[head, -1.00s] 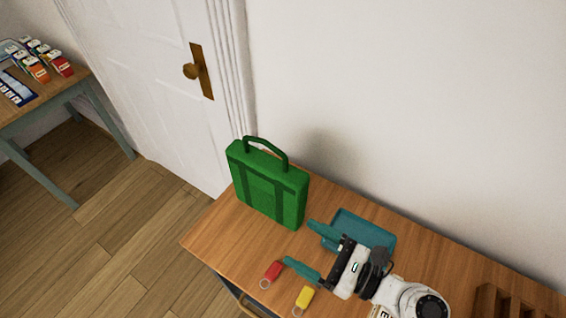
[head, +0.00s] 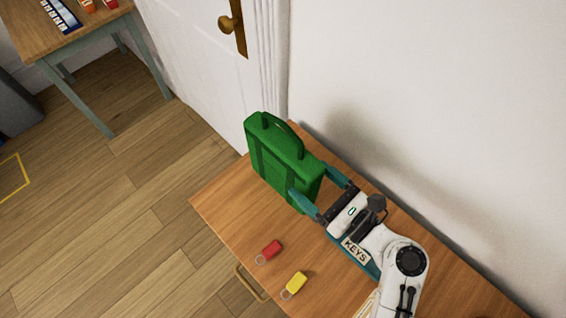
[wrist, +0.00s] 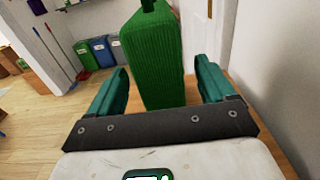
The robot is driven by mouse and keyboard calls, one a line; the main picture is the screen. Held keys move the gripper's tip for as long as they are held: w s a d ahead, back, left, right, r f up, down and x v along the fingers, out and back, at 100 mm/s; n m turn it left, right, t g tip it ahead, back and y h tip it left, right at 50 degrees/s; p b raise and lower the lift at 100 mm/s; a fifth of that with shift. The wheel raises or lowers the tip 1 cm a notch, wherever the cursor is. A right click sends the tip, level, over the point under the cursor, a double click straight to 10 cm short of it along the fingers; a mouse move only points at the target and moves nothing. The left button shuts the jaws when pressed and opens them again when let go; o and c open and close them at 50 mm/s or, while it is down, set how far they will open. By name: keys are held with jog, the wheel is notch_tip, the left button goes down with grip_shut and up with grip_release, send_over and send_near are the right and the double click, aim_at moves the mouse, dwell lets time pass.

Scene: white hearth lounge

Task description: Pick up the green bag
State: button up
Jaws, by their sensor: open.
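The green bag (head: 275,160) stands upright on the wooden cabinet top near its left end, with its handle on top. In the wrist view the bag (wrist: 152,58) stands straight ahead, with its narrow side facing me. My gripper (head: 315,180) is open, with its teal fingers at the bag's right end, one on each side of it. In the wrist view my gripper (wrist: 158,85) shows the bag between the two fingers, with a gap visible on each side. I cannot tell how far the fingertips reach along the bag.
A red key tag (head: 271,249) and a yellow key tag (head: 295,283) lie on the wooden top (head: 225,200) near its front edge. A teal tray marked KEYS (head: 355,250) is mostly hidden under my arm. The white wall runs close behind.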

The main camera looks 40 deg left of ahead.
aim_at(298, 169)
jog(key=a, duration=0.3)
jog(key=a+p, duration=0.1)
jog(key=shift+w+a+r, duration=0.15)
jog(key=shift+a+r, duration=0.1)
jog(key=shift+a, duration=0.15)
jog(key=shift+c, duration=0.4)
jog(key=c, duration=1.4)
jog(key=shift+r, duration=0.15)
